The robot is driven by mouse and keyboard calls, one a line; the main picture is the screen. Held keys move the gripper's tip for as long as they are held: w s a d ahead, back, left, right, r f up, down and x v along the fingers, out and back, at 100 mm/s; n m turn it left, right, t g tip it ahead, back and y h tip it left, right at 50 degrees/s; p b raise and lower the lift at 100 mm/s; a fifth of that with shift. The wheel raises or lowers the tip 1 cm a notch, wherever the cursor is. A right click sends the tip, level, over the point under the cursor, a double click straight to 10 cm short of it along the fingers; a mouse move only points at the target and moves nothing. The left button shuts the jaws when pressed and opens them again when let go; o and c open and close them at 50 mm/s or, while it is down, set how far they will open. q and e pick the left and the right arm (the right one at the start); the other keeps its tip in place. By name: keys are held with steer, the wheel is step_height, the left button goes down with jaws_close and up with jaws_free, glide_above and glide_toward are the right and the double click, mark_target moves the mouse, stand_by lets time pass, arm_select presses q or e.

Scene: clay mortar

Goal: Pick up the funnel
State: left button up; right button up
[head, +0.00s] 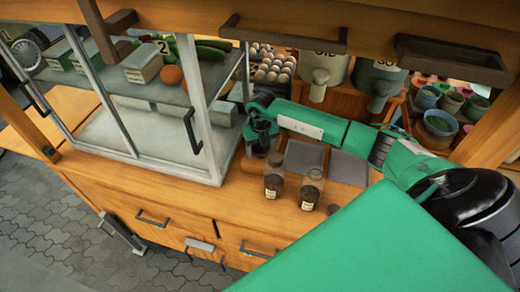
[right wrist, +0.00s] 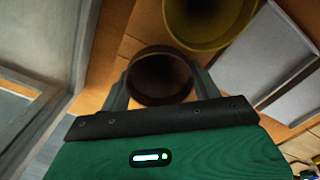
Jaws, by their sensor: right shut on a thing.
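My right gripper (head: 260,126) reaches in from the right over the wooden counter, beside the glass case. My left gripper is not in view.
Two jars with dark contents (head: 273,181) (head: 311,192) stand close by at the counter's front. Grey square lids or panels (head: 349,168) lie behind them. The glass case (head: 205,150) borders on the left. A yellow-green round vessel (right wrist: 208,22) is just beyond the funnel.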

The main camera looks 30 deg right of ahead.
step_height(320, 180, up, 25)
steer(key=b, duration=0.1)
steer(key=shift+f+b, duration=0.15)
steer(key=shift+b, duration=0.25)
stand_by(0.7)
